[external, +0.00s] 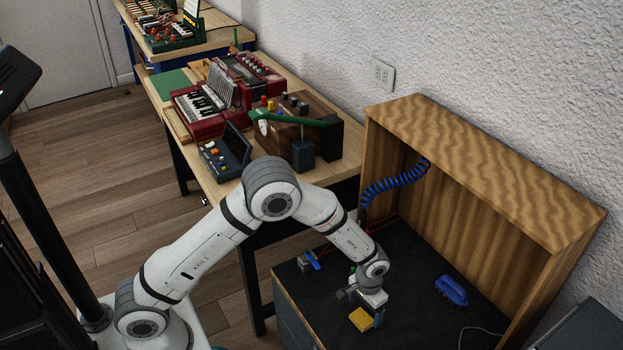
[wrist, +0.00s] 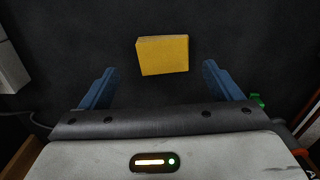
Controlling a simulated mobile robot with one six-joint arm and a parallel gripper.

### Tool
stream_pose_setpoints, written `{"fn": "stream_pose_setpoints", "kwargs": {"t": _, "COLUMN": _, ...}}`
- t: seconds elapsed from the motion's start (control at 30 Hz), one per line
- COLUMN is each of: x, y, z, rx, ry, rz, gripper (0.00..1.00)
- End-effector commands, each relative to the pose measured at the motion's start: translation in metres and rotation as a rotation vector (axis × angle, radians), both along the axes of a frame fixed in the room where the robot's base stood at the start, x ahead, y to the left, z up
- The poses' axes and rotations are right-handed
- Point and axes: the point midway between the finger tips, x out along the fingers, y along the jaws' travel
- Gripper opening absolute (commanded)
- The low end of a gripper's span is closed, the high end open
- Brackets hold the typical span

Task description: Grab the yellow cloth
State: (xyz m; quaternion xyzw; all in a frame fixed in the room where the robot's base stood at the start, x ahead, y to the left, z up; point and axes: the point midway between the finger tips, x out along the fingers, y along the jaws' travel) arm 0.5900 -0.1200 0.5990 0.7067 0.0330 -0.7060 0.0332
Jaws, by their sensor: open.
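The yellow cloth (external: 361,319) looks like a small folded yellow block on the dark surface of the wooden booth at the lower right. In the wrist view the yellow cloth (wrist: 162,55) lies a little beyond the fingertips and between their lines. My gripper (external: 366,303) is just above or beside the cloth in the external view. In the wrist view my gripper (wrist: 158,80) has its two blue fingers wide apart with nothing between them. I cannot tell the exact height of the fingers over the cloth.
A blue brush (external: 451,291) lies to the right on the dark surface. A small blue tool (external: 309,260) lies to the left. A blue coiled hose (external: 394,183) hangs inside the wooden booth (external: 490,165). A table (external: 345,160) with a red accordion (external: 205,108) stands behind.

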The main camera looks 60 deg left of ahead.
Motion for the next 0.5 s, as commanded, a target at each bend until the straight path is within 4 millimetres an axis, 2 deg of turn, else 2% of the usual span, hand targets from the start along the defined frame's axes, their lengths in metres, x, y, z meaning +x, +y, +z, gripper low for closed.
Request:
{"fn": "stream_pose_setpoints", "kwargs": {"t": 0.03, "x": -0.001, "y": 0.002, "z": -0.010, "rx": 0.001, "ry": 0.004, "rz": 0.001, "gripper": 0.85}}
{"fn": "stream_pose_setpoints", "kwargs": {"t": 0.2, "x": -0.001, "y": 0.005, "z": -0.035, "rx": 0.001, "ry": 0.003, "rz": 0.000, "gripper": 0.85}}
{"fn": "stream_pose_setpoints", "kwargs": {"t": 0.5, "x": -0.001, "y": 0.005, "z": -0.040, "rx": 0.000, "ry": 0.001, "rz": 0.000, "gripper": 0.83}}
